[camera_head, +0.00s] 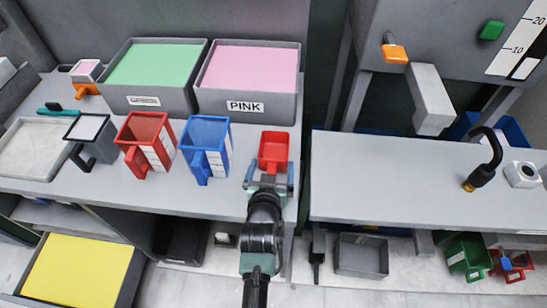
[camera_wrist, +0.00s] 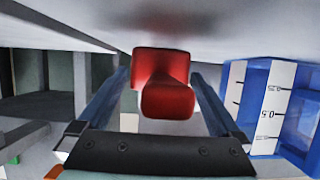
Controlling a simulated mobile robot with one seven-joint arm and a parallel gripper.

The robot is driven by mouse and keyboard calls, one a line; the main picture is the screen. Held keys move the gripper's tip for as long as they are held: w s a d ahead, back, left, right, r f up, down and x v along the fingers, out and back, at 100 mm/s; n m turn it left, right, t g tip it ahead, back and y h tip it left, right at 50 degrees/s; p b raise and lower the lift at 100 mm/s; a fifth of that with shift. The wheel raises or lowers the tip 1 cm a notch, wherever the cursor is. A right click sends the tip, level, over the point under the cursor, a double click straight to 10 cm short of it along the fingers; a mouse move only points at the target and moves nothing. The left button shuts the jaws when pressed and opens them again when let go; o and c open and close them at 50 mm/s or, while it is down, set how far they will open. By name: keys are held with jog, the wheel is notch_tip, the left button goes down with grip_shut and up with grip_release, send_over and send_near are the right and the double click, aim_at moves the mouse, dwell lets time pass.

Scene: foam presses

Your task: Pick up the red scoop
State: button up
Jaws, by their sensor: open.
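The red scoop (camera_head: 273,147) lies on the left bench near its right end, in front of the pink bin. Its handle faces my gripper (camera_head: 270,175). In the wrist view the scoop (camera_wrist: 163,92) is in the middle, with its handle end towards the camera. My gripper (camera_wrist: 162,85) is open, with one finger on each side of the handle. Gaps show between the handle and the fingers in the wrist view. How far the fingers reach along the handle is hard to tell.
A blue jug (camera_head: 206,148) stands just left of my gripper, with a red jug (camera_head: 146,141) beyond it. A grey bin labelled PINK (camera_head: 250,104) stands behind the scoop. A gap separates this bench from the right bench (camera_head: 400,178).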

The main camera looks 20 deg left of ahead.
jog(key=shift+w+a+f, duration=0.15)
jog(key=shift+w+f, duration=0.15)
jog(key=shift+w, duration=0.25)
jog(key=shift+r, duration=0.1)
jog(key=c, duration=1.1)
